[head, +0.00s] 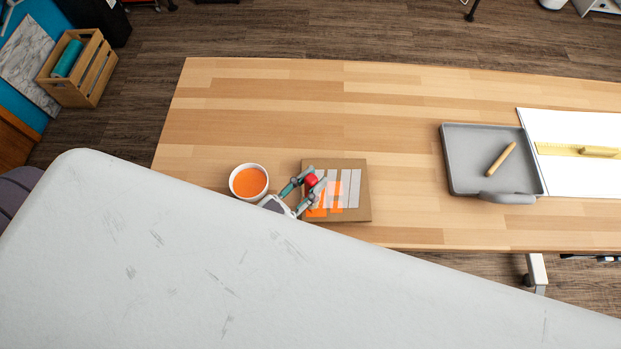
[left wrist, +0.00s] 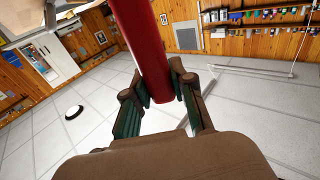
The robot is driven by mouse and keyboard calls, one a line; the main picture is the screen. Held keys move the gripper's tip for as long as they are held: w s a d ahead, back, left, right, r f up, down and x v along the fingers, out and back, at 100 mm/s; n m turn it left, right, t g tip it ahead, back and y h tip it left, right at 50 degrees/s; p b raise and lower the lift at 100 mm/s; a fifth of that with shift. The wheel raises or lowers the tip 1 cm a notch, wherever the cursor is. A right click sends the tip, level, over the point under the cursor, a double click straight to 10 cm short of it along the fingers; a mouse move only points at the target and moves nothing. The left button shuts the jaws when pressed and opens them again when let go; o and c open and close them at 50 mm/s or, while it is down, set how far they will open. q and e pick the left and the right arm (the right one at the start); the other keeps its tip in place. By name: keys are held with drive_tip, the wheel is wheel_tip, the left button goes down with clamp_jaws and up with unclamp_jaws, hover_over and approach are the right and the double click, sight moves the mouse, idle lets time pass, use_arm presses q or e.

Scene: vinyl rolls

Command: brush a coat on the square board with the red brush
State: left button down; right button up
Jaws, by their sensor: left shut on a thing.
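The square board (head: 365,203) is brown and lies flat on the wooden table. Several pale grey strips run across it, and orange paint covers part of its left and front area. My left gripper (head: 309,184) is over the left part of the board, shut on the red brush (head: 311,180). The brush's thick red handle also shows between the fingers in the left wrist view (left wrist: 148,50). Its bristles are hidden, so I cannot tell whether they touch the board. A white bowl (head: 249,166) of orange paint (head: 249,182) stands just left of the board. My right gripper is not in view.
A grey tray (head: 457,180) holding a wooden stick-like piece (head: 501,159) lies to the right. Beside it is a white sheet (head: 570,121) with a yellow tool (head: 560,149) on it. The table (head: 300,110) is clear behind the board and between board and tray.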

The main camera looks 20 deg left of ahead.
use_arm(q)
drive_tip(key=shift+f+b, duration=0.65)
drive_tip(key=shift+f, duration=0.45)
drive_tip(key=w+d, duration=0.4)
drive_tip(key=d, duration=0.7)
drive_tip(key=shift+d+p, duration=0.3)
drive_tip(key=shift+p, duration=0.1)
idle(0.3)
drive_tip(key=shift+w+a, duration=0.1)
drive_tip(key=shift+w, duration=0.05)
drive_tip(key=shift+w+a, duration=0.25)
drive_tip(key=shift+w, duration=0.5)
drive_tip(key=shift+w+a, duration=0.3)
drive_tip(key=shift+w, duration=0.4)
drive_tip(key=shift+w+a, duration=0.25)
drive_tip(key=shift+w, duration=0.5)
